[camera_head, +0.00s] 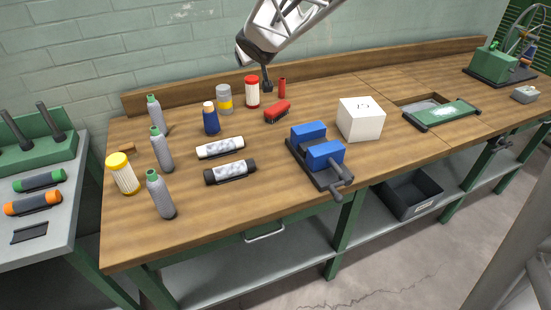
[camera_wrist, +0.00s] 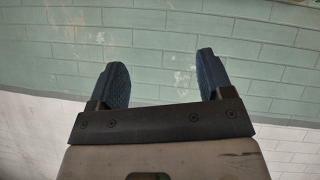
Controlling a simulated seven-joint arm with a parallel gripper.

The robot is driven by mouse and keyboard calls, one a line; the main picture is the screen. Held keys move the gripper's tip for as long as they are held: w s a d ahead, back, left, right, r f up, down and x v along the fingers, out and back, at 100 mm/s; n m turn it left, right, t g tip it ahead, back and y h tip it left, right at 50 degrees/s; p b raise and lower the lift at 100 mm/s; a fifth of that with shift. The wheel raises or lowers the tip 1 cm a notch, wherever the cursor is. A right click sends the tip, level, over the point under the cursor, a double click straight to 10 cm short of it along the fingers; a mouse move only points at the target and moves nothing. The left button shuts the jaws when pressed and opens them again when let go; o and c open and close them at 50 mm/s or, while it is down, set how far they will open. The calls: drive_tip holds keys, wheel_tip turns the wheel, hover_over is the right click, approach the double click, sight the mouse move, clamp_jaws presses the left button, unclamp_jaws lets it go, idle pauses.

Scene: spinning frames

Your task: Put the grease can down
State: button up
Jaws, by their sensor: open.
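My gripper (camera_head: 267,85) is at the back of the wooden workbench (camera_head: 270,215), in front of the low back board. In the wrist view its two dark fingers (camera_wrist: 162,82) are apart with nothing between them, facing the tiled wall. A red and white can (camera_head: 252,93) stands upright just left of my gripper. A grey can with a yellow band (camera_head: 224,100) and a blue bottle (camera_head: 211,118) stand further left. I cannot tell from labels which container is the grease can.
A small red cylinder (camera_head: 282,88) and a red object (camera_head: 277,111) are close to my gripper. A blue-jawed vise (camera_head: 318,155) and a white box (camera_head: 361,120) are to the right. Several grey bottles (camera_head: 160,195) and a yellow-capped container (camera_head: 122,174) stand at the left end.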

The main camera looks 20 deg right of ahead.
drive_tip(key=s+a+f+g, duration=0.2)
drive_tip(key=s, duration=1.1)
drive_tip(key=s+a+f+m+g+y, duration=0.1)
drive_tip(key=s+a+f+g, duration=0.1)
drive_tip(key=s, duration=1.1)
drive_tip(key=s+a+f+g, duration=0.3)
drive_tip(key=s+g, duration=0.1)
drive_tip(key=s, duration=0.9)
drive_tip(key=shift+s+a+m+y, duration=0.2)
drive_tip(key=shift+s+m+y, duration=0.1)
drive_tip(key=shift+s+m, duration=0.1)
